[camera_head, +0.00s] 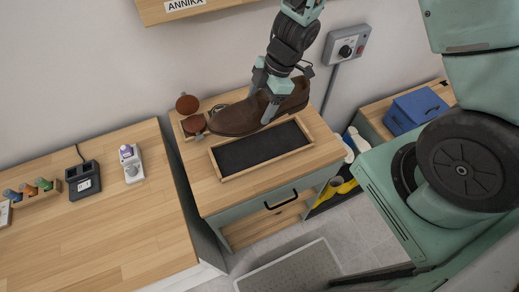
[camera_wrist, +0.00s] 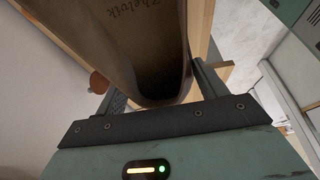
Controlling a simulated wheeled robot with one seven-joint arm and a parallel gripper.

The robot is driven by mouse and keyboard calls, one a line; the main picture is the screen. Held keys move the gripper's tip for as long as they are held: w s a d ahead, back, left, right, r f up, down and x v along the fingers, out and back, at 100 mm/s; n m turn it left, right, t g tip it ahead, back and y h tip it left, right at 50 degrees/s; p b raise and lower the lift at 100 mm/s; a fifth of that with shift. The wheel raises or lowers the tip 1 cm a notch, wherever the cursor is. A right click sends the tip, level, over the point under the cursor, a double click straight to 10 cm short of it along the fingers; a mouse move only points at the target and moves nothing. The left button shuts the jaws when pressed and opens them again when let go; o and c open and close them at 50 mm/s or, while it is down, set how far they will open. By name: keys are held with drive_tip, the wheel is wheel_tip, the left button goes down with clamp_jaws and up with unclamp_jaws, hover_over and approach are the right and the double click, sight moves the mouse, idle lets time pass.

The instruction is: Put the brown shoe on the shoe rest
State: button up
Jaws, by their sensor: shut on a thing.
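The brown shoe (camera_head: 236,118) is in my gripper (camera_head: 270,98), near the back of the small wooden cabinet. My gripper is shut on it, and its toe points left in the head view. In the wrist view the shoe (camera_wrist: 115,40) fills the space between the fingers, with its dark opening facing the camera. The shoe rest, a wooden tray (camera_head: 228,175) with a dark mat (camera_head: 262,147), lies on the cabinet top in front of and below the shoe. I cannot tell exactly how high the shoe is above the cabinet top.
Round brown-red pieces (camera_head: 187,104) stand in a small tray at the cabinet's back left. A wooden worktop (camera_head: 95,235) with a dark device (camera_head: 83,181) is at left. A blue box (camera_head: 415,110) sits at right. A grey mat (camera_head: 290,272) lies on the floor.

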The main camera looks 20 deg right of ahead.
wheel_tip(320, 180, down, 17)
drive_tip(key=b, duration=0.9)
drive_tip(key=shift+f+b, duration=0.1)
drive_tip(key=shift+b, duration=0.3)
drive_tip(key=o, duration=1.4)
drive_tip(key=shift+d, duration=0.1)
drive_tip(key=shift+c, duration=0.2)
